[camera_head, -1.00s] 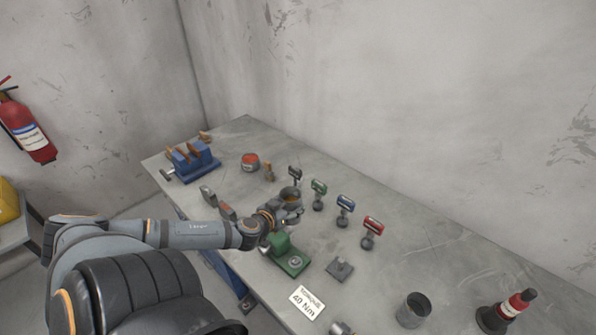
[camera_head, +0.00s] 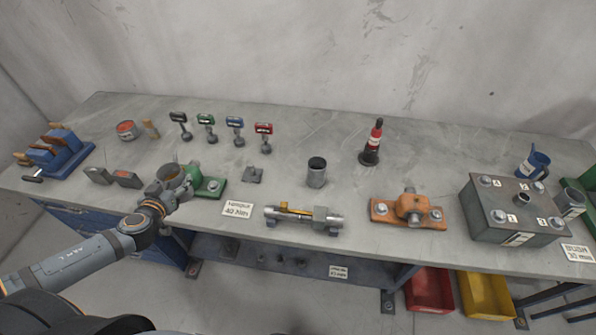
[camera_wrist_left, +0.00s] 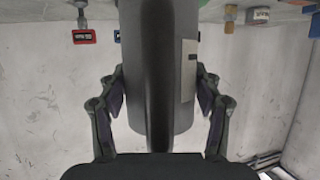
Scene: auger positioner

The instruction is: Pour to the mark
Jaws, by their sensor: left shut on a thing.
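My left gripper (camera_head: 173,187) is shut on a grey mug (camera_head: 171,171) with a brownish inside, at the left of the bench by the green block. In the left wrist view the mug (camera_wrist_left: 182,70) fills the middle between the fingers of the gripper (camera_wrist_left: 160,105); its dark handle faces the camera and a pale strip runs down its side. Any liquid level or mark cannot be made out. An open grey metal cup (camera_head: 316,173) stands upright in the middle of the bench, apart from the mug. A blue jug (camera_head: 533,165) stands at the far right. My right gripper is out of view.
A green block (camera_head: 210,186), a metal shaft fixture (camera_head: 304,217), an orange bracket (camera_head: 408,211) and a grey lettered box (camera_head: 512,212) line the bench's front. Several tagged tools (camera_head: 235,130) and a red-black bottle (camera_head: 371,145) stand behind.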

